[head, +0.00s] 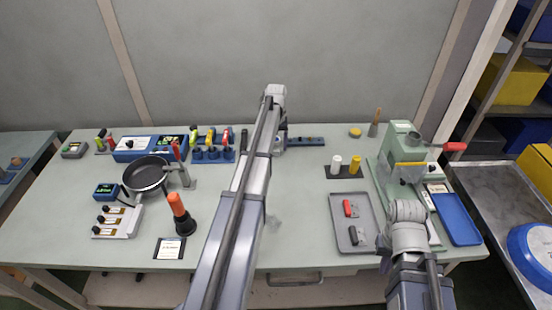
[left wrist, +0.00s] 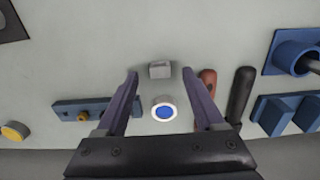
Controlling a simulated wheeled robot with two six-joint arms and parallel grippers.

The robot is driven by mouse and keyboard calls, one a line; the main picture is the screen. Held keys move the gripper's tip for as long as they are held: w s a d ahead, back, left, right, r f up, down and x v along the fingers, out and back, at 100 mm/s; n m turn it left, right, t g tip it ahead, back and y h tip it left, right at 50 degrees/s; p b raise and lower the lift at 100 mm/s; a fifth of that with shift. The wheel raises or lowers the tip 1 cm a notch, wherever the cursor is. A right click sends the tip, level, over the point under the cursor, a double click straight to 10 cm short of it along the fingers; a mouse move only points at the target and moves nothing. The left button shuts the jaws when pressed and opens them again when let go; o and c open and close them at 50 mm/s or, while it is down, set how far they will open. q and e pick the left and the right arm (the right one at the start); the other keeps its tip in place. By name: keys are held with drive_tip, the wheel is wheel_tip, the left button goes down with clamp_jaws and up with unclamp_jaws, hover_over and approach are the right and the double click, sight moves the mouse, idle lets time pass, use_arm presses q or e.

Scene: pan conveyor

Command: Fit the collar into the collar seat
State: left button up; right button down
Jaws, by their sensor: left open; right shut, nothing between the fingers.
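A white ring with a blue centre (left wrist: 163,110) shows between the fingers in the left wrist view. It looks like the collar; I cannot tell whether the blue is part of it or something inside. My left gripper (left wrist: 161,78) is open above it, apart from it and empty. In the head view my left arm hides the ring and most of the left gripper (head: 281,143). A small grey block (left wrist: 160,69) lies near the fingertips. I cannot identify the collar seat with certainty. My right gripper (head: 384,266) is shut and empty, low at the right, partly hidden by its arm.
A blue bar with a brass knob (left wrist: 67,111) lies beside the left gripper. Red and dark handles (left wrist: 239,94) and blue holders (left wrist: 275,115) stand on its other side. A grey tray (head: 340,222) and a green press (head: 399,140) are at the right. The middle table is mostly clear.

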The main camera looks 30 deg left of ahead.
use_arm(q)
wheel_tip(320, 180, down, 2)
drive_tip(key=shift+f+b, duration=0.1)
drive_tip(key=shift+b, duration=0.45)
clamp_jaws()
